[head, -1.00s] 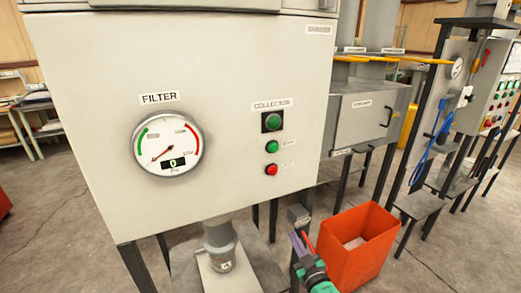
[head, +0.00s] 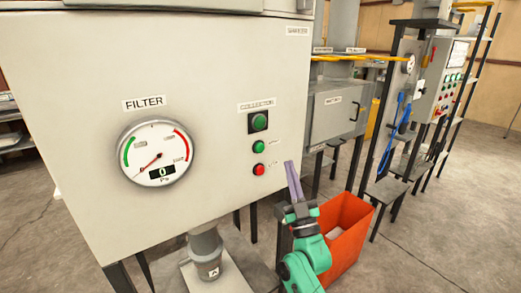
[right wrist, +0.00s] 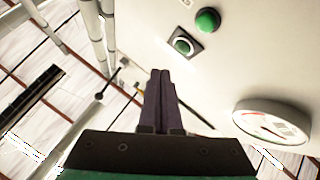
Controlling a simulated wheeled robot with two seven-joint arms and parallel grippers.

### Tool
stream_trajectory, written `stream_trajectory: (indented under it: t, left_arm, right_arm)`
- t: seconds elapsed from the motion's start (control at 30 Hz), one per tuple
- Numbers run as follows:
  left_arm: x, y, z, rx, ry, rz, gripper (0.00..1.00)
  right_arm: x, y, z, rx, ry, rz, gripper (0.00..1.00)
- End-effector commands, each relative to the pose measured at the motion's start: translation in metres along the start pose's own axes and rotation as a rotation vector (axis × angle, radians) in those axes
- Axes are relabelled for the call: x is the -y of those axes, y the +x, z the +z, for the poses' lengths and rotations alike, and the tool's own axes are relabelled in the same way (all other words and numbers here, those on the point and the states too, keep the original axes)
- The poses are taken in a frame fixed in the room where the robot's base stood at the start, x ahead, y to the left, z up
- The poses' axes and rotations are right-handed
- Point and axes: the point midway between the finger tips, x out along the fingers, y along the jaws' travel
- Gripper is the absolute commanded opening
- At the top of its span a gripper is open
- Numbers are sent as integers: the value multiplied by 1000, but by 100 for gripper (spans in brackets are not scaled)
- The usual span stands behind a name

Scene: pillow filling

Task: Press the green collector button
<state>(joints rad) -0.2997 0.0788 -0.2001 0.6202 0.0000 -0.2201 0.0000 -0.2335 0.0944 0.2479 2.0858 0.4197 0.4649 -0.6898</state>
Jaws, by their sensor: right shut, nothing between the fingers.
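The light grey filter cabinet (head: 75,120) carries a column under a collector label (head: 257,104). At the top is a green round piece on a black square plate (head: 258,122). Below it are a small green button (head: 259,147) and a red button (head: 258,170). In the right wrist view the square-plated piece (right wrist: 184,43) and the green button (right wrist: 207,20) show ahead of the fingers. My right gripper (head: 291,165) is shut and empty, fingers pointing up. In the head view it appears right of the red button, apart from the buttons. My left gripper is not in view.
A round filter gauge (head: 155,153) is on the cabinet face left of the buttons; it also shows in the wrist view (right wrist: 272,120). An orange bin (head: 347,240) stands behind my right arm. More machines (head: 335,110) stand to the right.

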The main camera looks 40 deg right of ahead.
Motion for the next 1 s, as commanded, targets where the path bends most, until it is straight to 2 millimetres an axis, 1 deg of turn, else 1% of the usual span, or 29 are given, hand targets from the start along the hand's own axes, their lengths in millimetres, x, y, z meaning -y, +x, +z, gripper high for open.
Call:
stream_trajectory:
  t: [0.17,0.5,0.7,1.0]
  left_arm:
    - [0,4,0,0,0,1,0]
    - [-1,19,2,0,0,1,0]
    - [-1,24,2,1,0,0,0]
    - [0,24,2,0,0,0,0]
  right_arm:
    - [6,7,6,-2,1,1,0]
    - [32,41,32,-1,2,-1,0]
    - [43,57,43,0,1,0,0]
    - [45,61,45,1,0,-1,0]
